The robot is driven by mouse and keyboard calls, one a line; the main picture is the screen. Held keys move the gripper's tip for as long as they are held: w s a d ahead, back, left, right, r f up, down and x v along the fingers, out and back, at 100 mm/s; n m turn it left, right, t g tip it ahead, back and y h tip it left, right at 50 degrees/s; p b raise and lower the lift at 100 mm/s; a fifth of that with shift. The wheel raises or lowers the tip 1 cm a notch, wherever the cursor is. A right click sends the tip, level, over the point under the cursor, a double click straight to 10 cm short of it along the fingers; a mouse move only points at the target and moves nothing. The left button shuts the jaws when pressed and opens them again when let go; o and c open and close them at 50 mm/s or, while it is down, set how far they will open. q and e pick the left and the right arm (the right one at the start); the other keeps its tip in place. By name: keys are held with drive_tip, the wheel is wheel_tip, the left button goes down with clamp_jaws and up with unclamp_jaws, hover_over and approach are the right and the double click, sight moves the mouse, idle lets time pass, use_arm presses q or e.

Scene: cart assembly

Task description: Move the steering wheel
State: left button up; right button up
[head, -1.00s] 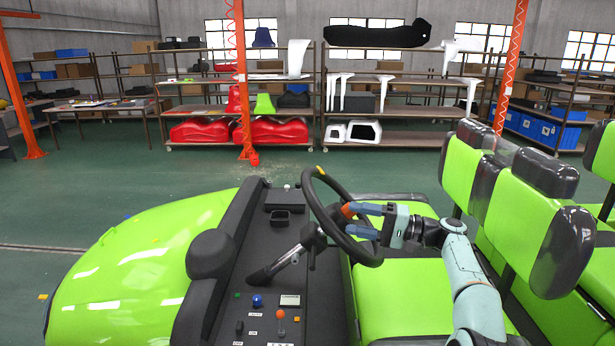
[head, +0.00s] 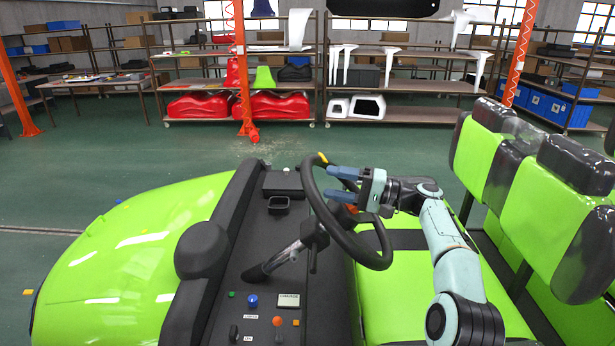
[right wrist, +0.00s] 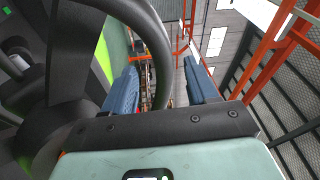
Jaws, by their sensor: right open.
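The black steering wheel (head: 345,244) stands tilted on its column (head: 283,258) above the dashboard of a green cart, with a yellow mark at the top of its rim. My right gripper (head: 334,183) is at the upper right part of the rim, its blue fingers pointing left. The fingers are apart. My left gripper is not in view.
Green seats (head: 480,150) stand at the right. Shelves (head: 405,87) with red and white parts stand at the back, with open green floor before them.

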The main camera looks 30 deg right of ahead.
sight(307, 177)
drive_tip(key=x, duration=0.7)
drive_tip(key=shift+w+p, duration=0.25)
drive_tip(key=shift+p, duration=0.15)
drive_tip(key=shift+s, duration=0.1)
clamp_jaws()
